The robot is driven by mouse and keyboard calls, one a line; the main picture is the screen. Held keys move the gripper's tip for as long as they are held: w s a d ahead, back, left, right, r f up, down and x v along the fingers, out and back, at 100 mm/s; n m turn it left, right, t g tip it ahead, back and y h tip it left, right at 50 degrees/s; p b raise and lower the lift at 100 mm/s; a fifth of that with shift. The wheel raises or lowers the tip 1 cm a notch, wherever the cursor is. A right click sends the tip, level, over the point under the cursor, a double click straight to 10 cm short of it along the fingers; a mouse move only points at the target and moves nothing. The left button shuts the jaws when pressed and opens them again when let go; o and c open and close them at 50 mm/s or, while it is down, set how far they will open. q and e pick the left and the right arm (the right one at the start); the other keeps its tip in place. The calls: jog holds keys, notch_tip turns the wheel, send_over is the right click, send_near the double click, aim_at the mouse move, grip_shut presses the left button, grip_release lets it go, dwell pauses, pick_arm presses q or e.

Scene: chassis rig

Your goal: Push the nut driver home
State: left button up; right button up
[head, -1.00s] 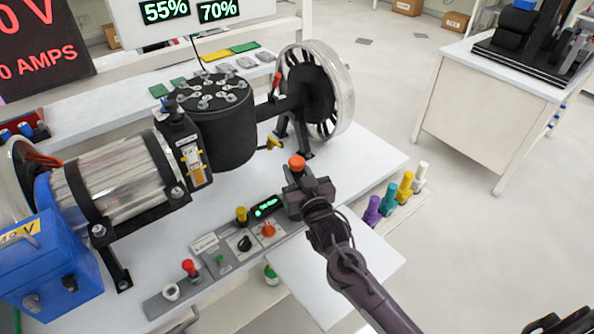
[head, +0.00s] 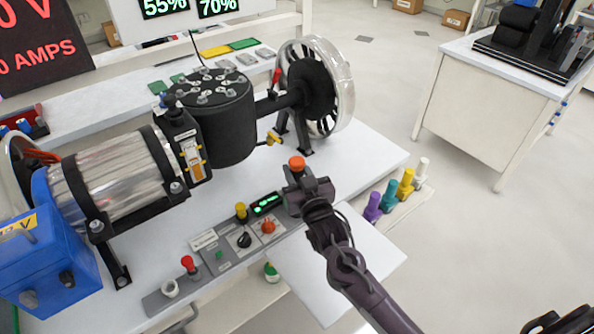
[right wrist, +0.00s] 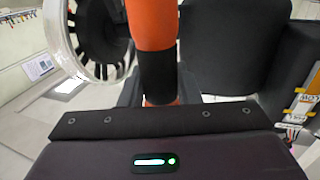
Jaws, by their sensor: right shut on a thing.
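The nut driver shows its round orange top (head: 297,163) above my right gripper (head: 306,190). In the right wrist view its orange and black handle (right wrist: 155,30) stands upright between the dark jaws (right wrist: 158,122), and a bit of orange shows just above the jaw edge. My right gripper is shut on it, over the front right of the white bench, beside the control panel's right end. The driver's lower end is hidden by the gripper, so I cannot tell what it touches.
A rack (head: 408,208) with purple, teal, yellow and white handles stands to the right. The control panel (head: 222,250) lies to the left. Behind are the black cylinder (head: 222,125) and the clear-rimmed wheel (head: 318,85). A white board (head: 335,275) lies under my arm.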

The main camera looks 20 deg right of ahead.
jog(key=shift+f, duration=0.1)
dwell(0.3)
jog(key=o, duration=1.1)
jog(key=shift+c, duration=0.2)
jog(key=shift+f, duration=0.15)
